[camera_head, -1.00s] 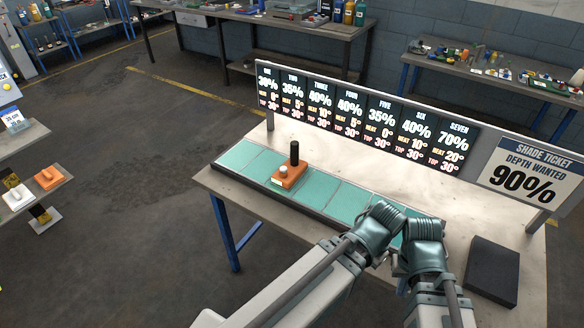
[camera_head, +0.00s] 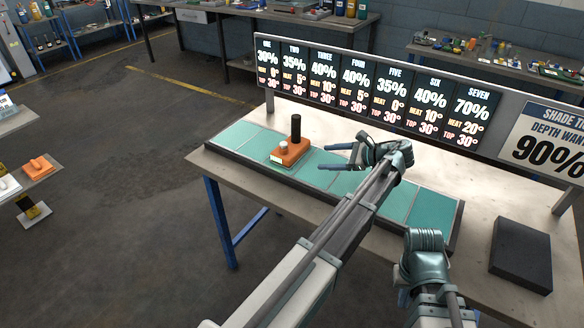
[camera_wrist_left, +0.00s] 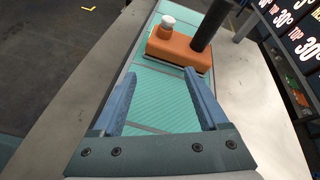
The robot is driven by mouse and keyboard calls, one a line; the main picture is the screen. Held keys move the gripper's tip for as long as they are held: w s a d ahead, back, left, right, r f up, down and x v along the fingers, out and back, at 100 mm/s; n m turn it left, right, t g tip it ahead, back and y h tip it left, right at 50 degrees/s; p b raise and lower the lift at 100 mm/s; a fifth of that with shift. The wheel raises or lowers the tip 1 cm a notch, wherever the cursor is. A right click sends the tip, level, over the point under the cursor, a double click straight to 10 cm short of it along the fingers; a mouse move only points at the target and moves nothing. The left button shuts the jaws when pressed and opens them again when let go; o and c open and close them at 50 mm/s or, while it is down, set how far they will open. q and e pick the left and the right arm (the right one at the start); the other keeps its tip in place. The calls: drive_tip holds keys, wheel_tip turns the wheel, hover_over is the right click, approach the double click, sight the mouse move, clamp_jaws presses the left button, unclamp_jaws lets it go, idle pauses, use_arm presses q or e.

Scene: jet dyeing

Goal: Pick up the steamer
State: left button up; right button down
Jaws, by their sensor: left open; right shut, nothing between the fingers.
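The steamer (camera_head: 290,153) appears to be the orange block with a black upright handle and a small white-topped knob. It sits on the teal panelled strip (camera_head: 405,203) on the table. My left gripper (camera_head: 325,156) is open and empty, just right of the steamer and pointing at it. In the left wrist view the steamer (camera_wrist_left: 177,50) lies beyond the open fingertips (camera_wrist_left: 160,75), not between them. My right gripper (camera_head: 425,250) is at the table's front edge, shut and empty; its fingertips are hard to make out.
A sign board (camera_head: 375,92) with seven panels stands behind the strip. A shade ticket (camera_head: 550,143) reading 90% is at the right. A dark flat block (camera_head: 520,255) lies at the table's right. A side stand at the left holds another orange item (camera_head: 38,167).

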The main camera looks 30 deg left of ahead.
use_arm(q)
drive_tip(key=w+a+r+m+g+y+b, duration=0.1)
drive_tip(key=w+a+r+m+y+b, duration=0.3)
drive_tip(key=w, duration=0.4)
drive_tip(key=shift+n+g+y, duration=0.3)
drive_tip(key=shift+n, duration=0.1)
drive_tip(key=a, duration=0.6)
drive_tip(key=a+f, duration=0.1)
drive_tip(key=a, duration=0.2)
drive_tip(key=shift+s+a, duration=0.25)
drive_tip(key=shift+s, duration=0.1)
hover_over(288, 139)
drive_tip(key=shift+s+f, duration=0.1)
clamp_jaws()
use_arm(e)
wheel_tip(288, 139, down, 6)
drive_tip(key=shift+r, duration=0.1)
